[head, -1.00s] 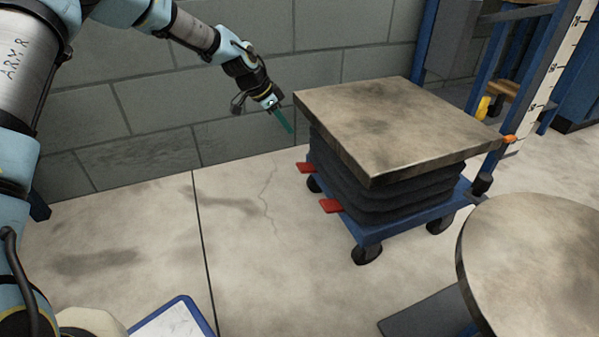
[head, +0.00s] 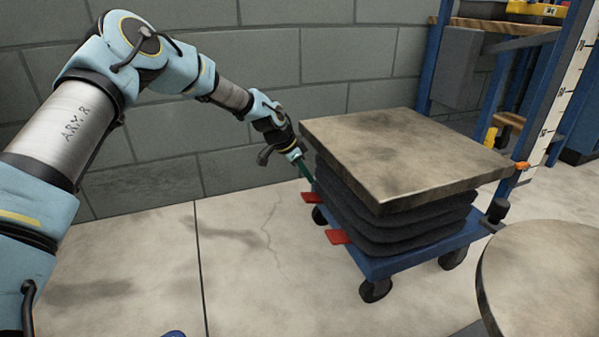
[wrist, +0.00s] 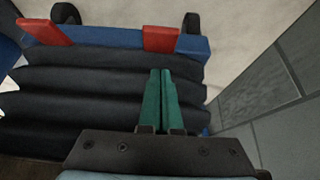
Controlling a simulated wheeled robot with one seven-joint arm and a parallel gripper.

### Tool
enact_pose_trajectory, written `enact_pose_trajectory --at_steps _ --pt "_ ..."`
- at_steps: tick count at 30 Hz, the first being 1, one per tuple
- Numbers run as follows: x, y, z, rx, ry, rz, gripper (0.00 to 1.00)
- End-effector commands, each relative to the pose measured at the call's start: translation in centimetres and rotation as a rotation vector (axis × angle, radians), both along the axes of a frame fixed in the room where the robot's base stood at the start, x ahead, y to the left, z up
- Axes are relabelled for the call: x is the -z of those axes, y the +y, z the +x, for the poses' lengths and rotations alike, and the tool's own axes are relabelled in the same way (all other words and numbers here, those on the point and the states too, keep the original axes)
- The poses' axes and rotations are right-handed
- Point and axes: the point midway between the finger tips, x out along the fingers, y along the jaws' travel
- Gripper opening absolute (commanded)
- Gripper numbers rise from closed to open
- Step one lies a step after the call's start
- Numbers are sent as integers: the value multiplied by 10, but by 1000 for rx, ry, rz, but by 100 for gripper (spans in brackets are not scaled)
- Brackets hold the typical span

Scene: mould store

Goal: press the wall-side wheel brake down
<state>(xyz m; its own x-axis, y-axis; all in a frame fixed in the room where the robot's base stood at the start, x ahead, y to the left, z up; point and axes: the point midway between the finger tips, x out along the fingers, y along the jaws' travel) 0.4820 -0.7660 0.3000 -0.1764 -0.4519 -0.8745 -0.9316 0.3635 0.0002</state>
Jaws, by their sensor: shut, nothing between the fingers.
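The lift cart has a blue base (head: 400,262) with two red brake pedals on its left side. The wall-side brake (head: 311,197) is the farther one, and it shows in the wrist view as the right-hand red pedal (wrist: 161,39). The other brake (head: 338,236) is nearer the camera; it is the left red pedal in the wrist view (wrist: 46,32). My gripper (head: 309,179) points down with its green fingers shut and empty. In the head view the tips appear just above the wall-side brake. In the wrist view the fingertips (wrist: 161,73) line up with that pedal, apart from it in the picture.
The cart's worn top plate (head: 405,150) overhangs black bellows (head: 395,222) close beside my gripper. The grey block wall (head: 210,160) stands behind. A round table (head: 545,280) is at front right. The floor left of the cart is clear.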

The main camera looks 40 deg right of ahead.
Motion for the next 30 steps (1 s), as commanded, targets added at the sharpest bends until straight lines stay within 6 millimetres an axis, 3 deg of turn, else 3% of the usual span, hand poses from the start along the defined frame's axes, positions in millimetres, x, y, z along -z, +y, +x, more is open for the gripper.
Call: enact_pose_trajectory --at_steps 3,9,30 --pt "25 1 1 -2 1 1 0" --pt "41 6 2 -1 0 1 0" --pt "47 11 4 -3 19 -41 0"
